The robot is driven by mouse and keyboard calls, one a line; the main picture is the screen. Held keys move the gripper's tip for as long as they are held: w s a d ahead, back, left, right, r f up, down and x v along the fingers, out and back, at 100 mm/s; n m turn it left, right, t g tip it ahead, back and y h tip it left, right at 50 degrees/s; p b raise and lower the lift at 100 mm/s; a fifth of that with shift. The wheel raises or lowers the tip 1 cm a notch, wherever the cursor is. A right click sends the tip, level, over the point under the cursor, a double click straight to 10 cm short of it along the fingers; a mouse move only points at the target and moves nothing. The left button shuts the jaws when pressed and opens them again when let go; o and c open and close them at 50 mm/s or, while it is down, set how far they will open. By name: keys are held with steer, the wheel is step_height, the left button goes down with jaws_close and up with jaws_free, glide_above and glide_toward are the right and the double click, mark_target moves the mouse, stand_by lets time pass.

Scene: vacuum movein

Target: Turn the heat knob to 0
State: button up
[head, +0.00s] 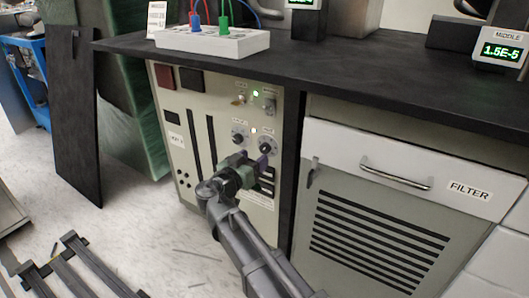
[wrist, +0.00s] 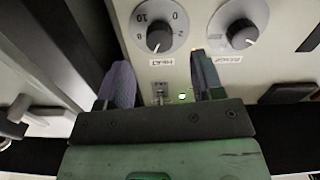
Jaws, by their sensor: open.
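The heat knob (wrist: 159,38) is a dark round knob on a pale numbered dial, with an upside-down HEAT label beside it in the wrist view. In the head view it appears to be the right knob (head: 265,143) of the pair on the cream control panel (head: 224,172). A pale pointer mark shows on its lower edge in the wrist view; its exact setting is hard to read. My gripper (wrist: 162,76) is open, its two fingers apart with nothing between them. In the head view my gripper (head: 251,164) is just below the knobs, close to the panel.
A second knob (wrist: 241,33) is beside the heat knob. The black countertop (head: 340,72) overhangs the panel. A FILTER drawer (head: 410,165) stands to the right.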

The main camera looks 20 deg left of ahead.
mark_target(263, 150)
steer(key=x, duration=0.5)
steer(key=shift+w+d, duration=0.1)
steer(key=shift+w, duration=0.2)
steer(key=shift+c, duration=0.4)
steer(key=c, duration=0.8)
steer(key=shift+c, duration=0.2)
